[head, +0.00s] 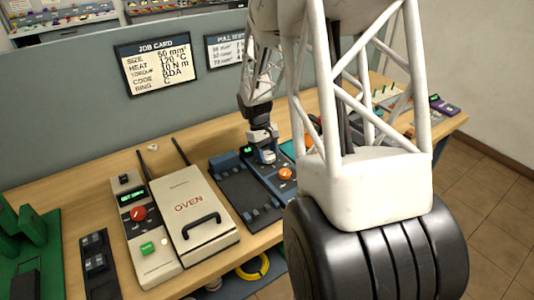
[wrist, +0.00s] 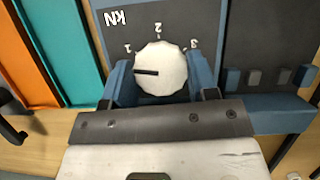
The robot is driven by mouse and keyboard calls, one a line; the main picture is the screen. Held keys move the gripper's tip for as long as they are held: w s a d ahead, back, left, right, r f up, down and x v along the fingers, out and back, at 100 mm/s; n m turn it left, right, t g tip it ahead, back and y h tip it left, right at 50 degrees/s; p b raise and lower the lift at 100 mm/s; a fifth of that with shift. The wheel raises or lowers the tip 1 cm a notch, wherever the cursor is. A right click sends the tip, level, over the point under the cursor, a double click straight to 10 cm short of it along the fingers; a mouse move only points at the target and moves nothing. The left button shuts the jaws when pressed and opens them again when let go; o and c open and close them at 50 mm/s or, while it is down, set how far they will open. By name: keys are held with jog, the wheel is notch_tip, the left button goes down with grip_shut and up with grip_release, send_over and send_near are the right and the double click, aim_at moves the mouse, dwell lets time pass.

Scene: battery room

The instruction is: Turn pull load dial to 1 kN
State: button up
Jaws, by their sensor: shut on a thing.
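The pull load dial (wrist: 172,68) is a round white knob with a black pointer line on a dark panel marked kN. The labels 1, 2 and 3 run around its far side. The pointer line points left, a little below the direction of the label 1. My gripper (wrist: 160,76) has its two blue fingers on either side of the dial and is shut on it.
An orange knob (head: 286,174) sits on the panel near my gripper. The oven (head: 188,205) and a control box with a red knob (head: 138,214) stand to the left. A job card (head: 157,65) and a partly hidden pull settings card (head: 223,50) hang behind.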

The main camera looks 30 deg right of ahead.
jog(key=m+y, duration=0.1)
jog(key=m, duration=0.2)
jog(key=shift+m, duration=0.3)
jog(key=shift+y, duration=0.3)
jog(key=o, duration=0.9)
jog(key=shift+w+r, duration=0.1)
jog(key=shift+r, duration=0.05)
jog(key=shift+v, duration=3.75)
